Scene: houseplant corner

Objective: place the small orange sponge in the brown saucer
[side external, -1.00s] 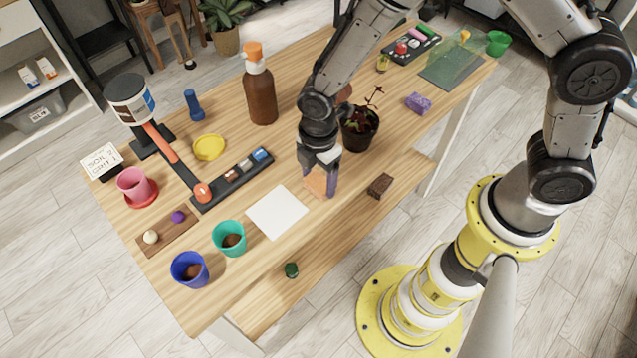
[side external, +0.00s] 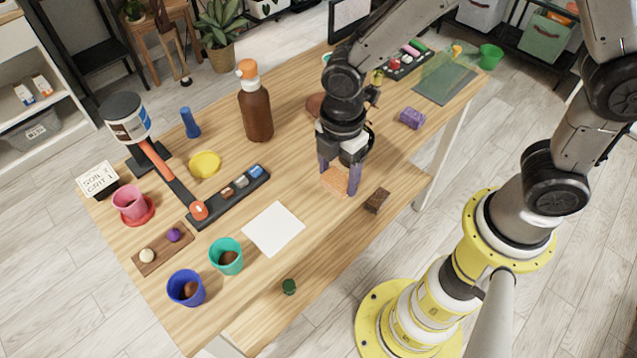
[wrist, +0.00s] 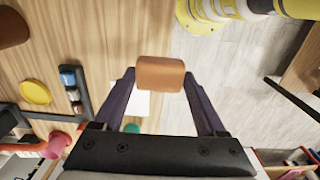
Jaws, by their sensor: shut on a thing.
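The small orange sponge (side external: 335,181) is between the two purple fingers of my gripper (side external: 339,187), near the table's front edge. In the wrist view the sponge (wrist: 160,73) sits between the fingertips, and my gripper (wrist: 159,76) is shut on it. Its exact height above the table is hard to tell. A brown rounded thing (side external: 315,105), which may be the brown saucer, shows behind my arm and is partly hidden by it.
A dark brown block (side external: 377,200) lies just right of my gripper. A white card (side external: 273,229) lies to its left. A brown bottle (side external: 256,112) stands behind, left of my arm. A purple sponge (side external: 412,118) lies at the right.

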